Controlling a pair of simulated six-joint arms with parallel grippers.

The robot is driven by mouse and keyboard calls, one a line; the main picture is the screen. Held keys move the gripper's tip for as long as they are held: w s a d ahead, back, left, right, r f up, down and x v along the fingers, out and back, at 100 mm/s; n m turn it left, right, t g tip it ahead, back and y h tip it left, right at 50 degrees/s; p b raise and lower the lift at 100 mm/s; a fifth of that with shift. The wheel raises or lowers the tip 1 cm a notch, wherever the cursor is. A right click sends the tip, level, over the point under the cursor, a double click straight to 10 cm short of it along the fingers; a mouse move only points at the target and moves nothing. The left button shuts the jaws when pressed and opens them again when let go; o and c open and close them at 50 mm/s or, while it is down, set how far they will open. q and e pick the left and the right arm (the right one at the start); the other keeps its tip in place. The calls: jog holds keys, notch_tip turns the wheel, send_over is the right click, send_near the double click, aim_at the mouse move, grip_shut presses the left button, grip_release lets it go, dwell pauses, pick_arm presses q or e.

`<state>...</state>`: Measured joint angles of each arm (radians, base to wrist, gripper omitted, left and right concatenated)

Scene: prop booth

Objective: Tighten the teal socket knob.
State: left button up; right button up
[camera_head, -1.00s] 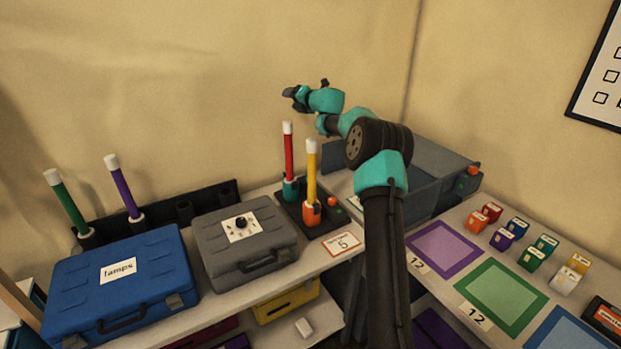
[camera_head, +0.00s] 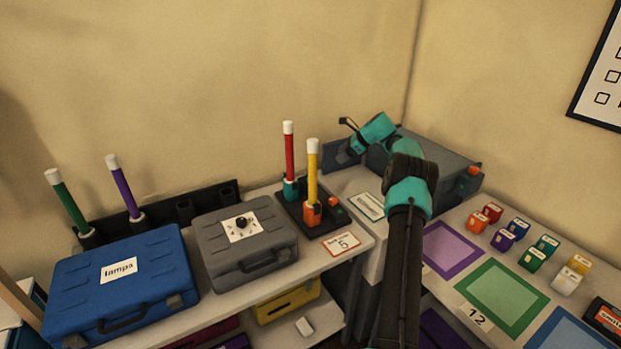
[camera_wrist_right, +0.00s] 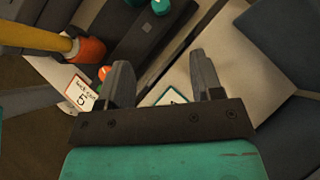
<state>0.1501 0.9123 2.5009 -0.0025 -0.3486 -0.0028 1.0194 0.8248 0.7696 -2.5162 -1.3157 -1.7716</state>
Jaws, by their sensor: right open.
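The teal socket (camera_head: 291,190) holds an upright red tube (camera_head: 288,148) with a white cap, at the back of a small black base (camera_head: 300,222). The teal socket shows only partly at the top edge of the right wrist view (camera_wrist_right: 160,5). My right gripper (camera_head: 343,139) is open and empty, in the air to the right of the red tube and apart from it. In the right wrist view its two fingers (camera_wrist_right: 163,68) are spread, with nothing between them. My left gripper is out of view.
An orange socket (camera_head: 312,212) with a yellow tube (camera_head: 312,170) stands in front of the teal one. A grey case (camera_head: 270,245) and a blue case (camera_head: 150,265) lie to the left. A grey bin (camera_head: 440,160) stands behind my right arm.

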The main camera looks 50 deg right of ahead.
jog(key=x, duration=1.7)
jog(key=shift+w+a+f, duration=0.1)
jog(key=shift+w+a, duration=0.05)
jog(key=c, duration=0.9)
